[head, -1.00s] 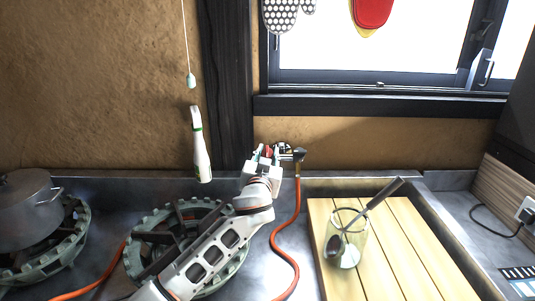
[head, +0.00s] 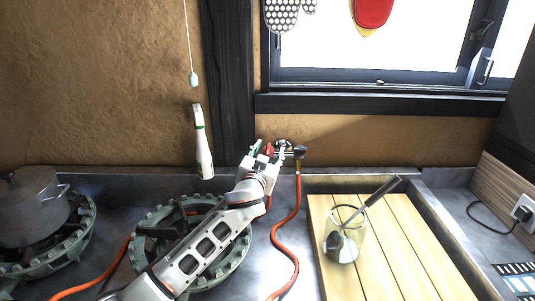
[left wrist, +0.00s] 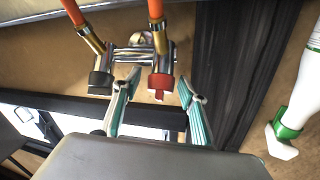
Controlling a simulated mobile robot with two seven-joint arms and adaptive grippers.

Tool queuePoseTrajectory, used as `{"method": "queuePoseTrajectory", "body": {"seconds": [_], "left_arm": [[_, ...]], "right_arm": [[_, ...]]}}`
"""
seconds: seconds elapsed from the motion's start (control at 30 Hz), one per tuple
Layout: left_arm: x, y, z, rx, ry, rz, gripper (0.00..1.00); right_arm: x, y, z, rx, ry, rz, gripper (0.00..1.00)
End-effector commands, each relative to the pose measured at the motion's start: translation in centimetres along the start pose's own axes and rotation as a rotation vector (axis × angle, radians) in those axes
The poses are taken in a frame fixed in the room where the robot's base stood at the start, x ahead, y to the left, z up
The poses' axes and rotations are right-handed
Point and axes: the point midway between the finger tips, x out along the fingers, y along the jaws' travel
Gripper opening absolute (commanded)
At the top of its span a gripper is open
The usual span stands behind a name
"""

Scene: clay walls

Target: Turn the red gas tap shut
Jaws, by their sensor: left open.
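The red gas tap (left wrist: 161,84) sits on a chrome manifold (left wrist: 137,55) with brass hose fittings on the back wall. A black tap (left wrist: 100,82) is beside it. In the left wrist view my left gripper (left wrist: 157,100) is open, with one teal finger on each side of the red tap; I cannot tell whether either touches it. In the head view the red tap (head: 269,149) shows by my left gripper (head: 267,153), which partly hides the manifold. The black tap (head: 299,152) is just to the right. My right gripper is not in view.
Orange hoses (head: 287,235) run from the manifold over the counter. A gas burner (head: 150,235) lies under my left arm, and a pot (head: 30,205) stands at the left. A white bottle (head: 202,150) is left of the gripper. A glass jar (head: 350,245) stands on a slatted board (head: 412,255).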

Motion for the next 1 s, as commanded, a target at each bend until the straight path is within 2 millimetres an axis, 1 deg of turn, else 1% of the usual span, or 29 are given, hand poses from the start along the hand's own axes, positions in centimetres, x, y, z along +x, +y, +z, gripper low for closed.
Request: {"method": "queuePoseTrajectory", "body": {"seconds": [0.17, 0.27, 0.6, 0.7, 0.83, 1.0], "left_arm": [[-1.1, 0.0, 0.2, -0.001, -0.001, 0.0, 0.42], [-2.4, 0.0, 0.2, -0.003, -0.001, 0.001, 0.42], [-8.3, 0.1, 0.1, -0.003, -0.001, 0.001, 0.42], [-9.8, 0.0, 0.1, -0.003, -0.001, 0.001, 0.42], [-11.2, 0.0, 0.1, -0.002, 0.0, 0.0, 0.42], [-11.9, -0.1, 0.0, 0.0, 0.0, -0.001, 0.42]], "right_arm": [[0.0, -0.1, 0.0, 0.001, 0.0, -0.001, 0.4], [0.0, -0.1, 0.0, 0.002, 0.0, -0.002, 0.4], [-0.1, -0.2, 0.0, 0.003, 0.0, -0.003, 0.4], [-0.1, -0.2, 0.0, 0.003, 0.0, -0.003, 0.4], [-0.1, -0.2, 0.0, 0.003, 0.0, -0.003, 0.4], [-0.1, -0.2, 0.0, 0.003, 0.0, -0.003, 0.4]]}}
